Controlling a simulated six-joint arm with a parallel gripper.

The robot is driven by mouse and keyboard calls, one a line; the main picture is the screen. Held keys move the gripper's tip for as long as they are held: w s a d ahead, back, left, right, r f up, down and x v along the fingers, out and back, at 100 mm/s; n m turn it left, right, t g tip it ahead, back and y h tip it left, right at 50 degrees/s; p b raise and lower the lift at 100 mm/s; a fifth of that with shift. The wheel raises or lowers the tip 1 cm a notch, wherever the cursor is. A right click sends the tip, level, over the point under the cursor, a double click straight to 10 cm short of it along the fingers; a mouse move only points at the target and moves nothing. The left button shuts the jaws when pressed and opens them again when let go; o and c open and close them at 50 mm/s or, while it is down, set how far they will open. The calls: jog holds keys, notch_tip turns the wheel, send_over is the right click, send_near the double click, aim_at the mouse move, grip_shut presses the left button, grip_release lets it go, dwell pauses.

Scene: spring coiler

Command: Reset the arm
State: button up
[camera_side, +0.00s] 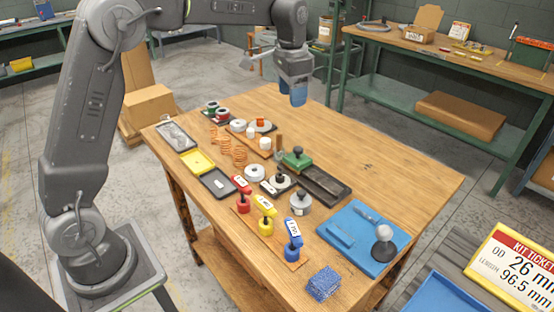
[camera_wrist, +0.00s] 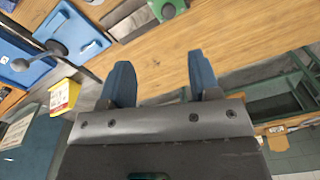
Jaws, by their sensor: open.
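My gripper (camera_side: 298,97) has blue fingers and hangs above the back part of the wooden table (camera_side: 400,170) in the side view. In the wrist view my gripper (camera_wrist: 160,80) shows its two blue fingers apart, with nothing between them. It is clear of the tabletop and touches no object.
The table holds copper springs (camera_side: 239,154), red, yellow and blue tagged tools (camera_side: 264,207), a green block (camera_side: 296,159), a dark tray (camera_side: 324,184) and a blue mat (camera_side: 350,255). A kit ticket (camera_side: 515,265) stands at the lower right. The table's right side is bare.

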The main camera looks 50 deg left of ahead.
jog(key=s+d+r+n+t, duration=0.1)
jog(key=s+r, duration=0.1)
jog(key=s, duration=0.3)
jog(key=s+d+r+t, duration=0.1)
jog(key=s+d+r, duration=0.15)
jog(key=s, duration=0.25)
jog(key=s+d+f+n+t, duration=0.1)
jog(key=s+f, duration=0.1)
jog(key=s, duration=0.7)
jog(key=s+f+n+t, duration=0.1)
jog(key=s+f, duration=0.1)
jog(key=s, duration=0.8)
jog(key=shift+s+d+f+n+t, duration=0.25)
jog(key=shift+d+n+t, duration=0.15)
